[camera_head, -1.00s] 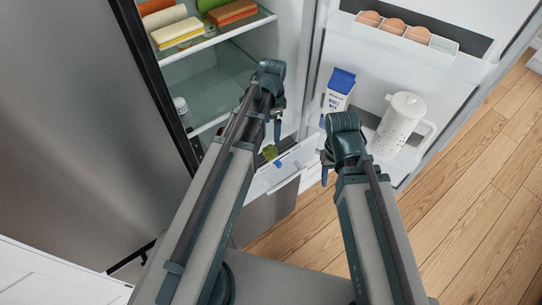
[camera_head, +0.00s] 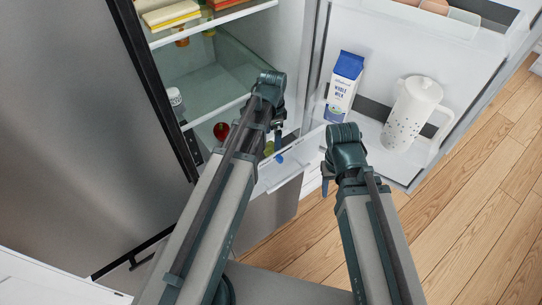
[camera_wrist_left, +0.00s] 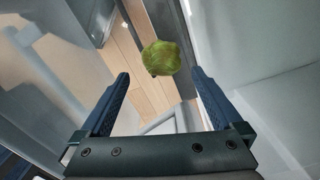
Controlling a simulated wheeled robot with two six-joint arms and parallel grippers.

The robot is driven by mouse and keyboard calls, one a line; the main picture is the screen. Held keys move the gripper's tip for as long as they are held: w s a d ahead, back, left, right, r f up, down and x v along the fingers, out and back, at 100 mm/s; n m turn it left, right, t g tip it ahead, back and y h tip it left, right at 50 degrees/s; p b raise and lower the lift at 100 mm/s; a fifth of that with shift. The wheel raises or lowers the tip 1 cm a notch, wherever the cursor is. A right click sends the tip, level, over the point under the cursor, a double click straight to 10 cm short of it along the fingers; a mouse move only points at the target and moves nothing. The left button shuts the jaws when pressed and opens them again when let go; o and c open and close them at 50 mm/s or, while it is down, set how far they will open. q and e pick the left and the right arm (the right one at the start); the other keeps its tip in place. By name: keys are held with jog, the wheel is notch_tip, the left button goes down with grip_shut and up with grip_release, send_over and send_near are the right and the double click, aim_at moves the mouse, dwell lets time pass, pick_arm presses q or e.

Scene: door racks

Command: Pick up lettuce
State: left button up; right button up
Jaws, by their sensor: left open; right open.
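A round green lettuce (camera_wrist_left: 161,58) shows in the left wrist view, ahead of my left gripper (camera_wrist_left: 160,76). The gripper is open, with one blue fingertip on each side and a little short of the lettuce. Nothing is held. In the head view only a small green part of the lettuce (camera_head: 268,148) shows, beside my left gripper (camera_head: 277,143) and low in the open fridge. My arm hides much of that area. My right gripper (camera_head: 326,180) is open and empty in front of the fridge door; its fingers are only partly visible.
The fridge door stands open at right, with a milk carton (camera_head: 342,88) and a white jug (camera_head: 411,112) on its rack. A red round item (camera_head: 221,131) and a white jar (camera_head: 175,98) are inside the fridge at left. Wooden floor (camera_head: 480,220) is clear at right.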

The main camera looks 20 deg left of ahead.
aim_at(271, 146)
pick_arm(q)
jog(key=shift+f, duration=0.4)
pick_arm(e)
jog(key=shift+f, duration=0.45)
pick_arm(q)
jog(key=f+b, duration=0.5)
jog(key=shift+a+f, duration=0.15)
jog(key=shift+a, duration=0.05)
pick_arm(e)
notch_tip(271, 146, down, 5)
jog(key=shift+f, duration=0.1)
pick_arm(q)
jog(key=c, duration=1.2)
jog(key=shift+r, duration=0.2)
jog(key=shift+c, duration=0.2)
notch_tip(271, 146, up, 10)
jog(key=p, duration=1)
pick_arm(e)
notch_tip(271, 146, up, 10)
